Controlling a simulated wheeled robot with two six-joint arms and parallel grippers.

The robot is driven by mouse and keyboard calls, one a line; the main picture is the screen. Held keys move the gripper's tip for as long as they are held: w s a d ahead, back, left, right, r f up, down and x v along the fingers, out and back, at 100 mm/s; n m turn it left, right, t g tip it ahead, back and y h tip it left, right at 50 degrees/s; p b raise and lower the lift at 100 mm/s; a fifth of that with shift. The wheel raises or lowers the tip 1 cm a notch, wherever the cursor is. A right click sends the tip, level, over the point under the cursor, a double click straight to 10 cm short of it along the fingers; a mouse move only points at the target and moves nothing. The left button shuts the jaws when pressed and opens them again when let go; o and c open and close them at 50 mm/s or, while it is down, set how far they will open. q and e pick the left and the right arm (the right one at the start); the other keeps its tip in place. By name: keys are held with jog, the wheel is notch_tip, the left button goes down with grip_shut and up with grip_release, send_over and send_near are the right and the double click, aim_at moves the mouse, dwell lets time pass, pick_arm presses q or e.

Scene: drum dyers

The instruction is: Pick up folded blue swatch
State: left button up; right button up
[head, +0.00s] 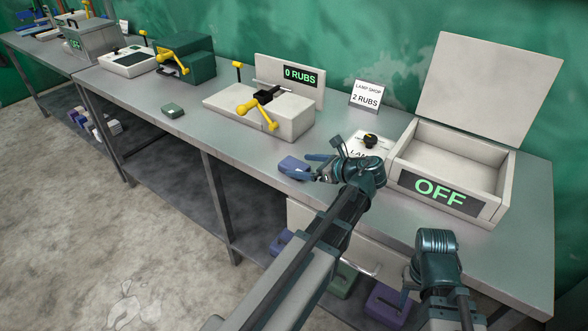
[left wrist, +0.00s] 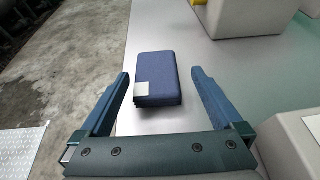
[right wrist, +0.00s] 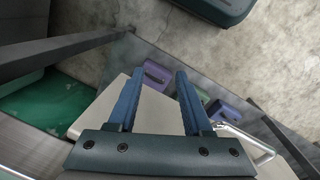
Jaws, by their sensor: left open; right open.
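The folded blue swatch (head: 293,167) lies on the grey metal bench near its front edge. In the left wrist view the swatch (left wrist: 156,78) lies ahead of and between my left gripper's open fingers, with a pale tag on its near left corner. My left gripper (head: 312,168) is open and beside the swatch in the head view; part of the swatch is hidden by the finger. My right gripper (right wrist: 154,85) is open and empty, low at the bench front, and points down toward the lower shelf; its fingers are mostly hidden in the head view.
A rubbing machine (head: 262,115) with yellow handles stands behind the swatch. An open-lidded box (head: 450,155) marked OFF stands to the right. A green swatch (head: 173,111) lies further left. An open drawer (head: 335,240) juts out below the bench front. More folded swatches lie on the lower shelf.

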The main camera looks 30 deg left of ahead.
aim_at(286, 160)
pick_arm(q)
jog(key=x, duration=0.2)
jog(key=b+x, duration=0.1)
jog(key=x, duration=0.1)
jog(key=shift+s, duration=0.25)
jog(key=shift+w+a, duration=0.15)
jog(key=shift+a, duration=0.25)
jog(key=shift+c, duration=0.3)
jog(key=c, duration=1.3)
jog(key=shift+o, duration=0.2)
jog(key=shift+r, duration=0.15)
jog(key=shift+r+p, duration=0.55)
jog(key=shift+r, duration=0.05)
notch_tip(286, 160, up, 3)
jog(key=p, duration=0.3)
jog(key=shift+f, duration=0.1)
jog(key=s+a, duration=1.1)
jog(key=shift+a+r+p, duration=0.25)
jog(key=shift+r+p, duration=0.05)
jog(key=shift+r, duration=0.1)
